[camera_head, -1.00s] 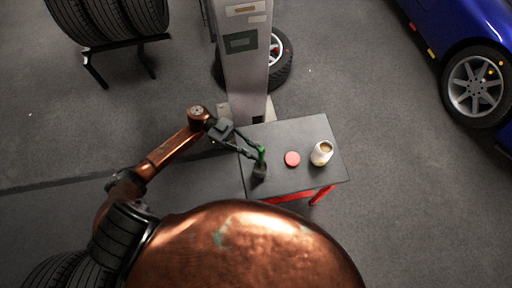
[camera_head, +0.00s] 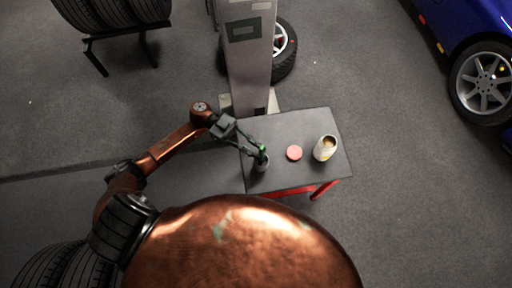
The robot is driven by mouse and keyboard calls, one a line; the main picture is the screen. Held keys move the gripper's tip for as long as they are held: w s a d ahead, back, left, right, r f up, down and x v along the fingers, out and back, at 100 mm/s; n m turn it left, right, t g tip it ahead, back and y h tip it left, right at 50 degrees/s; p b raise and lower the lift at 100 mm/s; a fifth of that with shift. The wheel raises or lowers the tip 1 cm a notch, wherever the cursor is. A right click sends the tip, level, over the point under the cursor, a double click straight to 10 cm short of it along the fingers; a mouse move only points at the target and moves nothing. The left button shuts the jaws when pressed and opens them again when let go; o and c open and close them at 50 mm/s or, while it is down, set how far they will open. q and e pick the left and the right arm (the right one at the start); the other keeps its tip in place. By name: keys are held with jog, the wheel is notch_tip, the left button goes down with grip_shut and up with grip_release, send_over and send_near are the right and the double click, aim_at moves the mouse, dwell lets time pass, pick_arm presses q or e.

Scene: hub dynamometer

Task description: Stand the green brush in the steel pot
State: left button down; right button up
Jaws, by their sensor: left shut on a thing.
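The green brush (camera_head: 262,150) is in my left gripper (camera_head: 257,150), which is shut on it near the left edge of the small table. A small dark grey pot (camera_head: 262,166), apparently the steel pot, stands on the table directly below the gripper. The lower end of the brush is at the pot's mouth. I cannot tell at this size whether it is inside or just above. My right gripper is not in view.
A grey column (camera_head: 250,70) stands behind the table. A blue car (camera_head: 478,30) is at the far right.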

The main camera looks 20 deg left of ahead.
pick_arm(q)
jog(key=c, duration=1.8)
grip_release()
jog(key=shift+o, duration=0.2)
jog(key=shift+a, duration=0.1)
jog(key=w+a, duration=0.2)
jog(key=a, duration=0.9)
jog(key=shift+a, duration=0.3)
jog(key=shift+w, duration=0.1)
jog(key=s+d+r, duration=0.1)
jog(key=s+d, duration=0.1)
jog(key=d, duration=1)
jog(key=shift+r+p, duration=0.25)
jog(key=shift+p, duration=0.15)
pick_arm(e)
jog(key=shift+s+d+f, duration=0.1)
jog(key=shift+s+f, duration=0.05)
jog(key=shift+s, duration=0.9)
